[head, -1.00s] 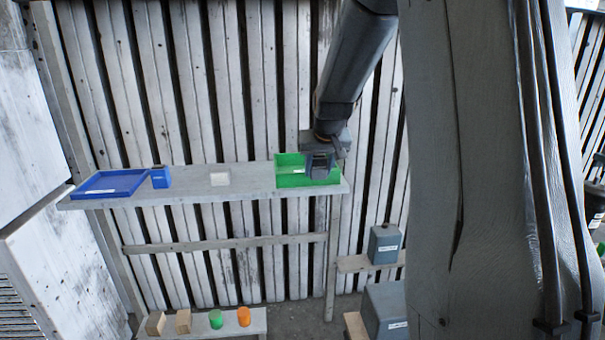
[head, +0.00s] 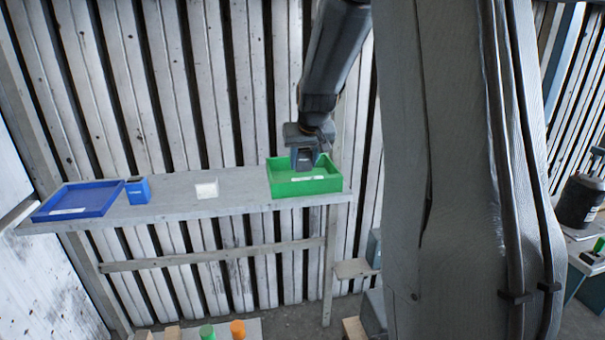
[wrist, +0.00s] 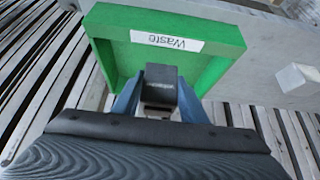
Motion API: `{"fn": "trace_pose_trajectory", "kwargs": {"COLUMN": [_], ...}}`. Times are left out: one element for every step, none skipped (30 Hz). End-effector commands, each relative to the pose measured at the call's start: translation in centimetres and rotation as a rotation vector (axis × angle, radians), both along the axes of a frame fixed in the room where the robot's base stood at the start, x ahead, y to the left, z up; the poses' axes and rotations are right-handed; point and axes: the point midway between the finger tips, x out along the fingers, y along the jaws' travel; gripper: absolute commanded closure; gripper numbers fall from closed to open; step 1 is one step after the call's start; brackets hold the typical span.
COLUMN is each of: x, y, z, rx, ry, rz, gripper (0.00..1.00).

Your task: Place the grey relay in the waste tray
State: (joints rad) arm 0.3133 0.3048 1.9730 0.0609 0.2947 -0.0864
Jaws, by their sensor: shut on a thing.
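The grey relay (head: 305,158) is a small dark grey block between my gripper's blue fingers. My gripper (head: 304,163) is shut on it, pointing down at the waste tray. The waste tray (head: 318,186) is a green open box at the right end of the shelf. In the head view the relay shows against the tray's back part. I cannot tell whether it touches the tray floor.
On the same grey shelf (head: 172,200) stand a white block (head: 207,189), a blue block (head: 138,190) and a blue tray (head: 70,203). A slatted wall rises behind. A lower bench holds orange (head: 238,329) and green (head: 207,332) cylinders.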

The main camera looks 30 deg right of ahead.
Motion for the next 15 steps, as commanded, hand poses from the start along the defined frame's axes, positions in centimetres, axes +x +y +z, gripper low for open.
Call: {"fn": "trace_pose_trajectory", "kwargs": {"x": [0.0,0.0,0.1,0.1,0.0,0.0,0.0,0.0,0.0,0.0,0.0,0.0,0.0,0.0,0.0], "y": [0.0,0.0,0.0,0.0,0.0,0.0,0.0,0.0,0.0,0.0,0.0,0.0,0.0,0.0,0.0], "z": [-0.5,-0.7,-0.9,-1.1,-1.3,-1.6,-1.9,-2.3,-2.9,-3.3,-3.8,-4.3,-4.5,-4.6,-4.7], "rx": [0.000,0.000,0.000,0.000,0.000,0.001,0.000,0.000,0.002,0.001,0.001,0.001,0.000,0.000,0.000], "ry": [0.001,0.000,-0.001,-0.001,-0.001,0.000,0.000,0.001,0.003,0.002,0.002,0.002,0.001,0.000,-0.001], "rz": [0.000,0.000,0.000,0.000,0.000,0.001,0.000,0.000,0.001,0.001,0.001,0.001,0.000,0.000,0.000], "gripper": [0.86,0.86,0.86,0.86,0.86,0.86,0.86,0.86,0.86,0.86,0.86,0.86,0.86,0.86,0.86]}}
